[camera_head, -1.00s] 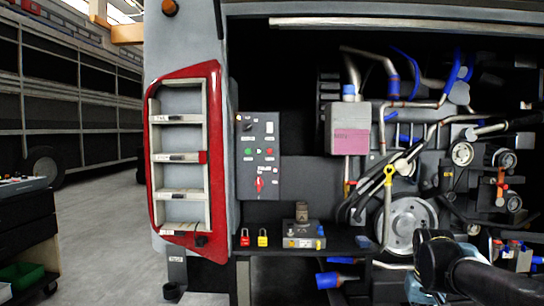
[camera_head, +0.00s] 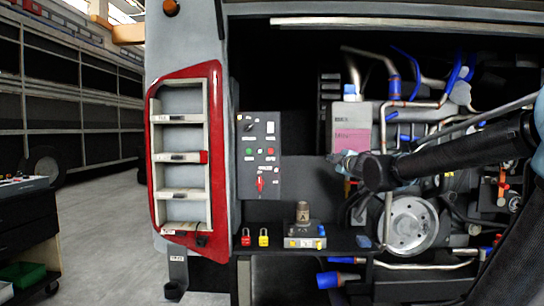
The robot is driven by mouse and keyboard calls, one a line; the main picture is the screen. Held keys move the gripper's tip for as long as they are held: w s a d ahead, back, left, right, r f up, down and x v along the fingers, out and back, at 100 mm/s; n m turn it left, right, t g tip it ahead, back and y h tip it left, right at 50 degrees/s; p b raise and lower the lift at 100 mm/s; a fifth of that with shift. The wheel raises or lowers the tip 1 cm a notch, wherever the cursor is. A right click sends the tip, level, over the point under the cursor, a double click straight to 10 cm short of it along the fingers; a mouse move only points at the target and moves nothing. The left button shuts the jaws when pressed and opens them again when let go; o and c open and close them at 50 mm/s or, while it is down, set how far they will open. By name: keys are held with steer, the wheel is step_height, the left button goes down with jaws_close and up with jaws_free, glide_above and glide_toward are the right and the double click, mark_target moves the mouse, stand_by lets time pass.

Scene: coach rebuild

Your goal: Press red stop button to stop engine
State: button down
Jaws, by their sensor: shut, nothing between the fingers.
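The grey control panel (camera_head: 279,165) is on the wall right of the red-framed lamp housing. On it, a small red button (camera_head: 270,152) sits right of a green button (camera_head: 249,152). A larger red switch handle (camera_head: 260,184) is below them, and a black knob (camera_head: 249,127) is near the top. My gripper (camera_head: 336,158) is shut and empty. It points left toward the panel, in front of the engine bay, at about the red button's height in the picture and clearly apart from the panel.
A shelf below the panel holds red (camera_head: 245,237) and yellow (camera_head: 263,237) padlocks and a grey block with a fitting (camera_head: 304,232). Engine pipes and a pulley (camera_head: 411,226) fill the right side. The space between my gripper and the panel looks clear.

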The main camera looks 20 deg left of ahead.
mark_target(271, 151)
steer(key=s+a+r+n+g+y, duration=0.1)
steer(key=s+a+n+g+y, duration=0.1)
steer(key=a+n, duration=0.3)
steer(key=s+a+n+g+y, duration=0.2)
steer(key=a+n+g+y, duration=0.2)
steer(key=a, duration=0.9)
steer(key=shift+s+a+r+n+y, duration=0.2)
steer(key=shift+r+n+y, duration=0.15)
steer(key=shift+n+y, duration=0.3)
steer(key=shift+w, duration=0.1)
steer(key=w+d+x, duration=0.1)
steer(key=w+x, duration=0.1)
steer(key=x, duration=1)
steer(key=shift+w, duration=0.3)
steer(key=shift+a, duration=0.1)
